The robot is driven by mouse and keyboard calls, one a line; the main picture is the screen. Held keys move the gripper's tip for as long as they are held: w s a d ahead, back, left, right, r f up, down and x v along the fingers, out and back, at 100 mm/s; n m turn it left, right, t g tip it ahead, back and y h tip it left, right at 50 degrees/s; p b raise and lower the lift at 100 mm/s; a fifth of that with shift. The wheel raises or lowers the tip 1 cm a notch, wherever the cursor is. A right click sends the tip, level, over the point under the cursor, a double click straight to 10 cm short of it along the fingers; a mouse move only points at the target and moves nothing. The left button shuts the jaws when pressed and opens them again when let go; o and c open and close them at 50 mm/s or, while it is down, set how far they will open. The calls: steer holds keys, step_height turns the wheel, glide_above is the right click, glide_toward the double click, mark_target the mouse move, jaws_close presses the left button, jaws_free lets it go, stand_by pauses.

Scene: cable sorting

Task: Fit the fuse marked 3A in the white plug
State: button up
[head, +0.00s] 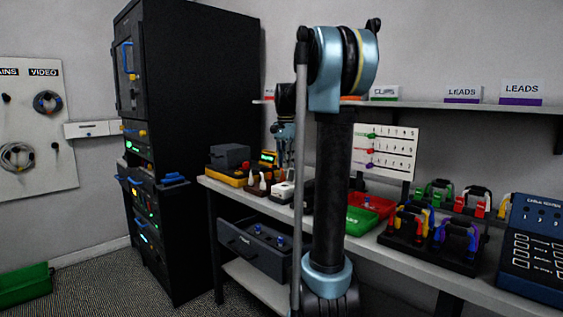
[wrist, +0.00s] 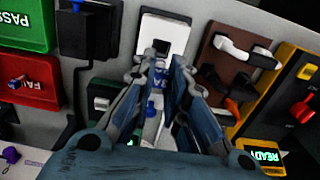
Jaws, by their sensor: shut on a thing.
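The white plug (wrist: 168,24) lies on the bench at the top middle of the wrist view, with a dark recess in its near part. In the head view it shows as a small white block (head: 282,192). My gripper (wrist: 163,72) is shut on a small white fuse (wrist: 154,107) with blue marking that looks like 3A. The fuse lies between the fingers, which partly hide it. The fingertips are close to the near edge of the plug; I cannot tell whether the fuse touches it. In the head view my gripper (head: 284,150) is above the bench, partly hidden by my arm.
A brown holder (wrist: 222,60) with white and black pieces stands right of the plug, then a yellow tester (wrist: 285,85) reading READY. A black block (wrist: 86,30), the green PASS tray (wrist: 25,35) and red FAIL tray (wrist: 30,88) are left. A shelf (head: 440,104) runs behind.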

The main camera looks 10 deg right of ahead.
steer(key=shift+w+d+f, duration=0.1)
steer(key=shift+w+f, duration=0.05)
steer(key=shift+f, duration=2.6)
steer(key=shift+a, duration=0.2)
steer(key=shift+f, duration=0.85)
stand_by(0.7)
steer(key=o, duration=0.8)
